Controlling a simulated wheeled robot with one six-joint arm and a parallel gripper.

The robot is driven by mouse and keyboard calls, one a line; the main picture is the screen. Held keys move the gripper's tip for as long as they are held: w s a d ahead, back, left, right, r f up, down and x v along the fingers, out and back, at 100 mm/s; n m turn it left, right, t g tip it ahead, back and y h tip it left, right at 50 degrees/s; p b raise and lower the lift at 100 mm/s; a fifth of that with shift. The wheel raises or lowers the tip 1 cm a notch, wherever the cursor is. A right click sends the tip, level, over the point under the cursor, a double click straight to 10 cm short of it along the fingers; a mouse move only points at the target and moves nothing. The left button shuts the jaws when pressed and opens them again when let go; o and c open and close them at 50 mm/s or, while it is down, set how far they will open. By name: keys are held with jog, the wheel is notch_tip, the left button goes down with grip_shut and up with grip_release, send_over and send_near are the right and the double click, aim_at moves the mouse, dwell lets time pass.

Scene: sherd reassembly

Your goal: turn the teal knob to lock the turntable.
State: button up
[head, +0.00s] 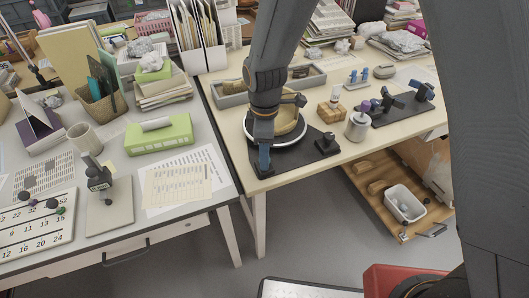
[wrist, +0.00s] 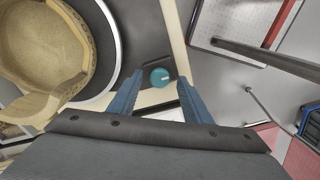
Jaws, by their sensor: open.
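The teal knob (wrist: 159,77) shows in the wrist view on a dark base plate (wrist: 153,52), close to the table's edge. It has a pale mark on its top. My gripper (wrist: 160,88) is open, with one blue finger on each side of the knob and a gap on both sides. I cannot tell how far above the knob the fingertips are. The turntable (wrist: 113,30) is a black disc with a pale rim, bearing a tan, broken-edged bowl (wrist: 40,45). In the head view my gripper (head: 264,158) is at the turntable's front-left (head: 301,140), and the teal knob is hidden.
A wooden block (head: 330,112), a grey-white jar (head: 357,127) and a black stand with tools (head: 405,107) are right of the turntable. A grey tray (head: 305,77) lies behind it. Floor lies beyond the table edge.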

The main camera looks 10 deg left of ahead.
jog(key=shift+f, duration=0.45)
jog(key=shift+c, duration=0.3)
jog(key=c, duration=1)
